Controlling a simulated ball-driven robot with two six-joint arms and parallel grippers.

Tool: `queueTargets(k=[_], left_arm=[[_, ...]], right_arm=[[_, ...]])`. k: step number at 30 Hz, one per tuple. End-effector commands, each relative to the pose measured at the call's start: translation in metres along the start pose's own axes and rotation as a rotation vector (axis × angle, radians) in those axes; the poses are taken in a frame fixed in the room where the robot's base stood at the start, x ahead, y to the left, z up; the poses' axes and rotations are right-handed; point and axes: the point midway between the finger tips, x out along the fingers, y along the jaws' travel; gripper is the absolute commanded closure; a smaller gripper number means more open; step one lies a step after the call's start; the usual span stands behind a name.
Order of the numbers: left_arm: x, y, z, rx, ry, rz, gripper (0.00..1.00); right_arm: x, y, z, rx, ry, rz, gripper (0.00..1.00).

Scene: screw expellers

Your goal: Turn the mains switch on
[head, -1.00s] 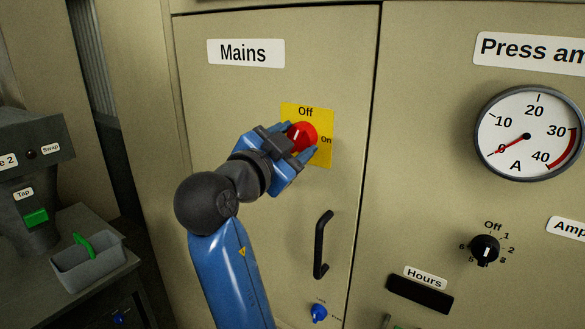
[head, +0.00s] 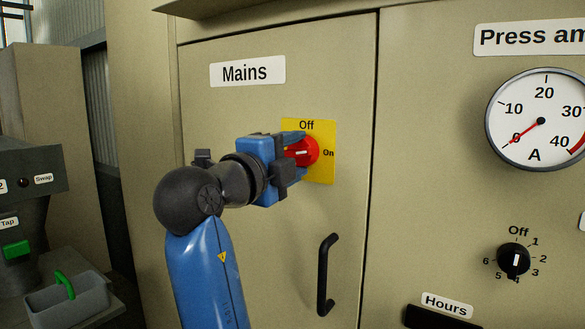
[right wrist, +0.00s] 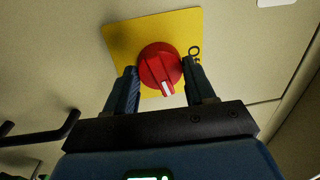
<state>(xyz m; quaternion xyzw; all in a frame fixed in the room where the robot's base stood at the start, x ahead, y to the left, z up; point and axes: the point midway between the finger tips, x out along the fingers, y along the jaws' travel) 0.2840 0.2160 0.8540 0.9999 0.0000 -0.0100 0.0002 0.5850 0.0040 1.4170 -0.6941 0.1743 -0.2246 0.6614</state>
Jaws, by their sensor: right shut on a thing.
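The mains switch is a red rotary knob (head: 312,150) on a yellow plate (head: 322,172) marked Off at the top and On at the right. Its white mark lies level, in line with On. My right gripper (head: 299,154) comes from the left and is shut on the knob, one finger above it and one below. The right wrist view shows the red knob (right wrist: 160,66) between the fingers of my right gripper (right wrist: 163,82), its white mark pointing down in that picture. A finger partly covers a label there. My left gripper is out of view.
A black door handle (head: 327,274) stands out below the switch. To the right are an ammeter (head: 541,121) with its needle near 0 and a black selector knob (head: 514,260). A grey bin (head: 70,301) with a green handle is at the lower left.

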Motion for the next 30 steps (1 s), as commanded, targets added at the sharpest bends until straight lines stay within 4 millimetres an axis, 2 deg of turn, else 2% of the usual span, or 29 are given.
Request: queueTargets(k=[12,29,30], left_arm=[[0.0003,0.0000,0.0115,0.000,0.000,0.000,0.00],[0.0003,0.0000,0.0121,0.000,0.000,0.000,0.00],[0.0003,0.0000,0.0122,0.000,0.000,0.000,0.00]], right_arm=[[0.0003,-0.0013,0.0003,0.206,0.015,-0.006,1.00],[0.0004,-0.0024,0.0001,0.239,0.017,-0.008,1.00],[0.0004,-0.0025,0.0000,0.239,0.017,-0.008,0.41]])
